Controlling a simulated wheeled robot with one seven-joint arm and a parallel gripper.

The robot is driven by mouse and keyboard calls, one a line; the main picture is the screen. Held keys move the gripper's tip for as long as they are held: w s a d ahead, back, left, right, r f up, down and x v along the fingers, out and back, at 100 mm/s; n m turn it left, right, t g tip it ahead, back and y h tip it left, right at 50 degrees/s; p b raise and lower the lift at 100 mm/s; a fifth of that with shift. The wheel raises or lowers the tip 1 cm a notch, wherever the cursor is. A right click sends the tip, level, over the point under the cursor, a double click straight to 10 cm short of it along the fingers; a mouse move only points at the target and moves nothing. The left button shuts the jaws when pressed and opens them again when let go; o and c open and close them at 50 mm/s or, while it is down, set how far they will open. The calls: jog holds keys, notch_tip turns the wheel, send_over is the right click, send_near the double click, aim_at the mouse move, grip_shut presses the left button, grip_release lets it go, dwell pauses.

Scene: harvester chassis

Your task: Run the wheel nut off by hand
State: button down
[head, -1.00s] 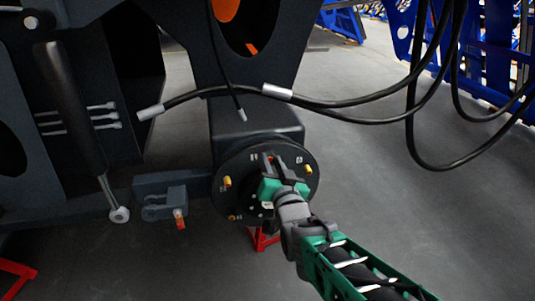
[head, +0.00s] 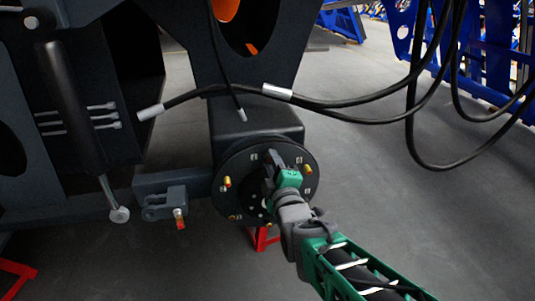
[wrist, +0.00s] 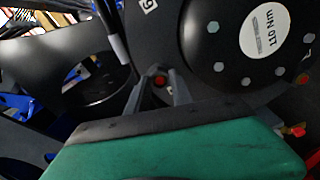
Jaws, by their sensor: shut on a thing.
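The dark round wheel hub (head: 232,165) faces me on the end of the axle, with small numbered labels around its flange. My gripper (wrist: 159,84) is at the upper part of the flange, its two grey fingers shut on a small red-orange wheel nut (wrist: 160,81). That nut is hidden behind the gripper in the head view. Brass-coloured studs or nuts show at the left (head: 227,181) and right (head: 307,170) of the flange. In the wrist view, the black hub cap (wrist: 225,45) with a white "110 Nm" sticker is close to the right of the fingers.
Black hoses (head: 350,103) hang across the space above and right of the hub. A grey bracket (head: 165,200) and a cylinder (head: 70,105) are to the left. A red stand (head: 262,238) is under the hub. The floor at right is clear.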

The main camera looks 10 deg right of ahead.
jog(key=c, duration=1.1)
grip_release()
jog(key=shift+s, duration=0.1)
jog(key=shift+c, duration=0.9)
jog(key=shift+s, duration=0.1)
jog(key=shift+s+p, duration=0.3)
jog(key=shift+s, duration=0.65)
jog(key=m, duration=2.4)
jog(key=shift+b, duration=0.3)
